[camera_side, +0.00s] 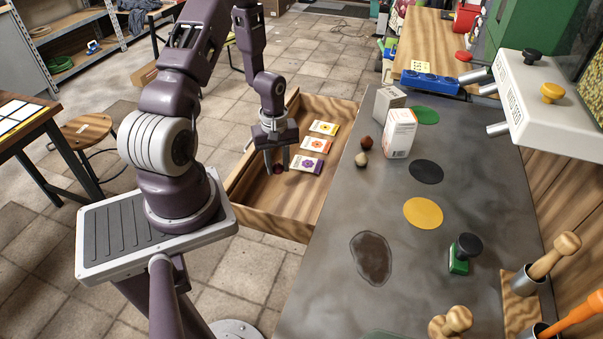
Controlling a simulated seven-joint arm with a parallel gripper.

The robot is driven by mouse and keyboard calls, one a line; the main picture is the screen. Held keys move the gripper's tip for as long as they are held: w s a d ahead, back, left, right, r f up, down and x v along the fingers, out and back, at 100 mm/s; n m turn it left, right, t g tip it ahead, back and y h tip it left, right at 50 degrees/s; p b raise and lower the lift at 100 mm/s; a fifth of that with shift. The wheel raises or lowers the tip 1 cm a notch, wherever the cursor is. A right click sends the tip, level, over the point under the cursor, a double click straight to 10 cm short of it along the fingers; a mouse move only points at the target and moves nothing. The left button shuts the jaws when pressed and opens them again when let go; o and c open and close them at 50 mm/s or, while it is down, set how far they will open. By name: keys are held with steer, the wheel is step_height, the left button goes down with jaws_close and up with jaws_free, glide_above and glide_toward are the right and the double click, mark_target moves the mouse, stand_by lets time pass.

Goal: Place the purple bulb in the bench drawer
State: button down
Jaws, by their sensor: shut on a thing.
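The bench drawer (262,222) is pulled open at the left side of the bench. Several seed-type cards lie in it, among them a yellow one (324,128), a red-orange one (316,145) and a purple one (306,164). My gripper (277,167) points down inside the drawer's outline, left of the purple card. It is shut on the dark purple bulb (278,169), which shows small between the fingertips. I cannot tell whether the bulb touches the drawer floor. A brown bulb (366,143) and a pale bulb (361,159) sit on the bench top.
A white box (399,134) and a grey-beige box (388,103) stand near the bulbs. The bench (330,262) bears green, black and yellow discs, a dark stain and a green-based stamp (464,254). A white dispenser (545,88) overhangs its right side.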

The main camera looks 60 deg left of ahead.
mark_target(279, 187)
step_height(279, 187, down, 6)
steer(key=shift+r, duration=0.1)
steer(key=c, duration=1.1)
jaws_free()
steer(key=shift+o, duration=0.2)
